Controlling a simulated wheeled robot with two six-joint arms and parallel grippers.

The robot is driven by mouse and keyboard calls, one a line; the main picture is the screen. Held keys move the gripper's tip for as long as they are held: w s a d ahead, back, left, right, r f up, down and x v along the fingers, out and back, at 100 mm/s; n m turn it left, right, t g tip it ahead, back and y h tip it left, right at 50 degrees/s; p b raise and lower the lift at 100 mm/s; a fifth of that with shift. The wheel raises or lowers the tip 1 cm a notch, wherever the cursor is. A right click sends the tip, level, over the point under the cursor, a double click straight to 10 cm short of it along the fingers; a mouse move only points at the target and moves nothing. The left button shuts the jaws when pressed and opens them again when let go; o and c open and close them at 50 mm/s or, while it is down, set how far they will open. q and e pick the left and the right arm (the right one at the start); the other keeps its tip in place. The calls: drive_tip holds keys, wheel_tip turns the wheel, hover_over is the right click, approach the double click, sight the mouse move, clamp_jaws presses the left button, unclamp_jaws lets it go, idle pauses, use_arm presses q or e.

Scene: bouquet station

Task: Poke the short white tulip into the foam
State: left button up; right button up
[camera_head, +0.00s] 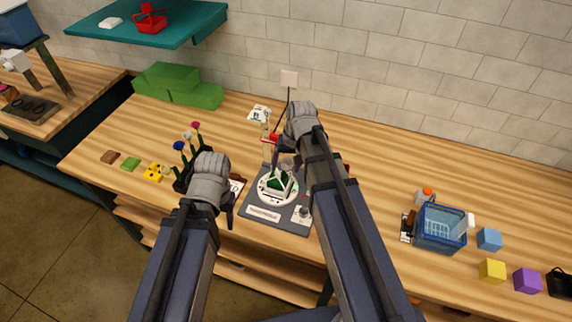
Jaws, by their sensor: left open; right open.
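The green foam (281,184) sits in a round white dish on a dark grey board (262,214) in the middle of the table. Several flowers stand in a dark holder (181,182) left of it. A small white bloom (187,135) shows between a blue and a pink one; I cannot tell whether it is the short white tulip. My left gripper (231,213) is open, between the holder and the dish, its hand covering part of the holder's right side. My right gripper (279,159) is open above the back of the foam, with its arm covering the dish's right side.
Green blocks (180,84) lie at the back left. A yellow flower-like piece (155,172) lies left of the holder. A blue basket (440,228) and coloured cubes (491,271) stand at the right. A red-topped item (271,138) stands behind the dish. The back right table is clear.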

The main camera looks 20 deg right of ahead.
sight(288, 158)
drive_tip(key=shift+s+d+r+p, duration=0.1)
drive_tip(key=shift+d+r+p, duration=0.05)
drive_tip(key=shift+r+p, duration=0.8)
drive_tip(key=shift+s+d+r+p, duration=0.1)
drive_tip(key=shift+r+p, duration=0.75)
drive_tip(key=shift+r, duration=0.1)
drive_tip(key=shift+s+d+r+p, duration=0.1)
drive_tip(key=shift+d+r+p, duration=0.05)
drive_tip(key=shift+r+p, duration=0.8)
drive_tip(key=o, duration=0.4)
drive_tip(key=shift+c, duration=0.2)
drive_tip(key=s+a+f+n+h+b, duration=0.1)
drive_tip(key=s+a+f+n+b, duration=0.1)
drive_tip(key=s+a+f+b, duration=0.1)
drive_tip(key=s+a+f+n+g+h+b, duration=0.1)
drive_tip(key=s+a+f+n+b, duration=0.1)
drive_tip(key=s+a+f+b, duration=0.2)
drive_tip(key=s+a+f+n+b, duration=0.2)
drive_tip(key=s+a+f+b, duration=0.1)
drive_tip(key=s+f+b, duration=0.2)
drive_tip(key=shift+s+a+f+h, duration=0.1)
drive_tip(key=shift+s+a+h, duration=0.1)
drive_tip(key=shift+s, duration=0.3)
drive_tip(key=shift+s+a+h, duration=0.2)
drive_tip(key=shift+s, duration=0.3)
